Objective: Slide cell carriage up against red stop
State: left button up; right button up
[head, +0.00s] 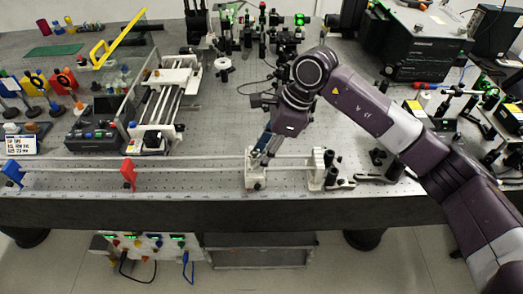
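The cell carriage (255,181) is a small white block on the long pale rail (200,164) near the front of the bench. The red stop (129,173) stands on the same rail well to its left, with a wide bare stretch of rail between them. My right gripper (262,157) reaches down from the upper right, its fingertips at the top of the carriage. A dark blue part shows beside the fingers. The fingers are small and overlap the carriage, so I cannot tell whether they grip it. My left gripper is not in view.
A blue stop (13,173) stands at the rail's far left. A white end mount (319,168) is just right of the carriage. Behind the rail are a white slide stage (165,92) and a dark control box (93,138). A black instrument (412,45) stands at back right.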

jog(key=shift+w, duration=0.1)
grip_shut()
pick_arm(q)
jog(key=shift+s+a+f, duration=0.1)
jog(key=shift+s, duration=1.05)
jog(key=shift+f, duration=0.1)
pick_arm(e)
jog(key=shift+a, duration=0.1)
